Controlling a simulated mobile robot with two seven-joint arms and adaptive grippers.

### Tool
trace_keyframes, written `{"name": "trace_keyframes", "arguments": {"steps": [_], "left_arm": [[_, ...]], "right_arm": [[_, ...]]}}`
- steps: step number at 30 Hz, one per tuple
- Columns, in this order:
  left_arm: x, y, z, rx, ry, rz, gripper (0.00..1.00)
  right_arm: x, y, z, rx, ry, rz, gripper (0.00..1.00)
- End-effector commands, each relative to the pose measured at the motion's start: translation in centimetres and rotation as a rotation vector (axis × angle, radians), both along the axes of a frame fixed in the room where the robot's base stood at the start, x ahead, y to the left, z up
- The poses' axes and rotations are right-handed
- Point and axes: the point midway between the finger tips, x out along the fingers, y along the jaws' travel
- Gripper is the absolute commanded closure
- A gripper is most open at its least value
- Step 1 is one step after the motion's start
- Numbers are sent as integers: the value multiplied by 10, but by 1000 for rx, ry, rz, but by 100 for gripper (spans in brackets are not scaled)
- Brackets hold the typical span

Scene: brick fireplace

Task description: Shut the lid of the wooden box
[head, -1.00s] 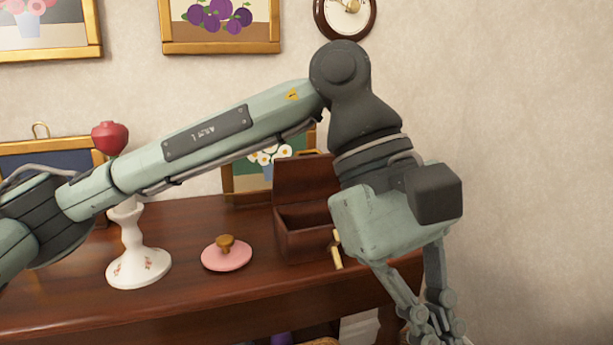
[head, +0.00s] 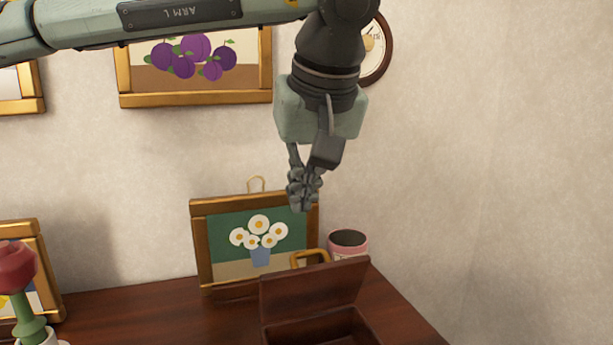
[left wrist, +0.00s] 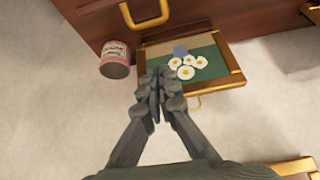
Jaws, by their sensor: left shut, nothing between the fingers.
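The wooden box (head: 318,328) stands on the dark wooden table near its right end, cut off by the bottom of the head view. Its lid (head: 312,289) is open and stands up at the back, with a brass handle (head: 311,257) behind its top edge. The lid's handle also shows at the top of the left wrist view (left wrist: 146,14). My left gripper (head: 303,207) is shut and empty, pointing down above and behind the raised lid, apart from it. In the left wrist view its fingertips (left wrist: 157,72) are together. My right gripper is not in view.
A framed daisy picture (head: 203,255) leans on the wall behind the box. A pink cup (head: 348,243) stands behind the lid at right. A red flower (head: 16,265) in a white vase is at far left. The tabletop (head: 190,320) left of the box is clear.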

Motion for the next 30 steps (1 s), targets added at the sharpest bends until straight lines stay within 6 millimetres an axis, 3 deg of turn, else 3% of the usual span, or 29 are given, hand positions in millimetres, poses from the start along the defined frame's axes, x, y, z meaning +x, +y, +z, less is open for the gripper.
{"name": "trace_keyframes", "arguments": {"steps": [7,9,15,30], "left_arm": [[23,7,-47,0,2,0,100],[8,2,-44,0,-1,-6,100],[-12,-3,-48,-2,0,-1,100],[-16,-5,-50,-2,-2,1,100]], "right_arm": [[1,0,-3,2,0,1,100],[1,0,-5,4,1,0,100],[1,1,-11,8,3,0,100],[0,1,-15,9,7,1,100]]}}
